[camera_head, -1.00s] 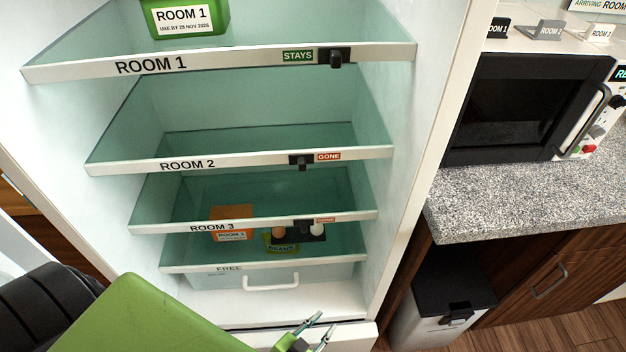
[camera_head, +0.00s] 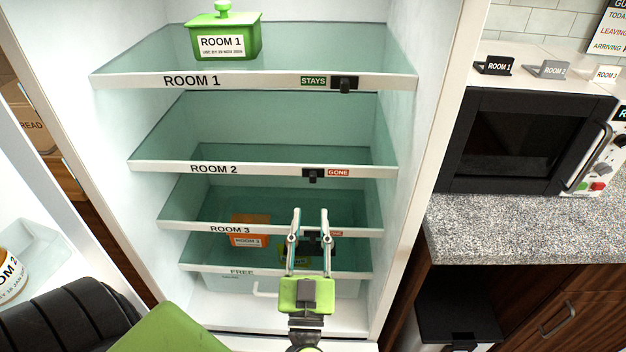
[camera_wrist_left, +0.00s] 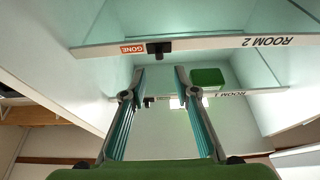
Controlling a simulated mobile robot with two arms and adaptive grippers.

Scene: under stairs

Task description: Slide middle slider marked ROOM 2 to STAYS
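The middle shelf's white edge, marked ROOM 2 (camera_head: 214,169), carries a black slider knob (camera_head: 313,175) with a red GONE label (camera_head: 338,173) showing to its right. No STAYS label shows on this edge. In the left wrist view the picture is upside down, and the knob (camera_wrist_left: 158,50) lies just beyond the fingertips. My left gripper (camera_head: 311,213) is open and empty, fingers pointing up. In the head view its tips appear below the knob and in front of the ROOM 3 shelf edge (camera_head: 190,223), partly hiding that shelf's slider. The gap to the knob is unclear. My right gripper is out of view.
The top ROOM 1 shelf edge (camera_head: 260,81) shows a green STAYS label (camera_head: 313,81) with its knob (camera_head: 345,84) to the right. A green ROOM 1 box (camera_head: 222,38) stands above it. An orange ROOM 3 container (camera_head: 249,231) sits lower. The fridge's right wall (camera_head: 420,200) is close by.

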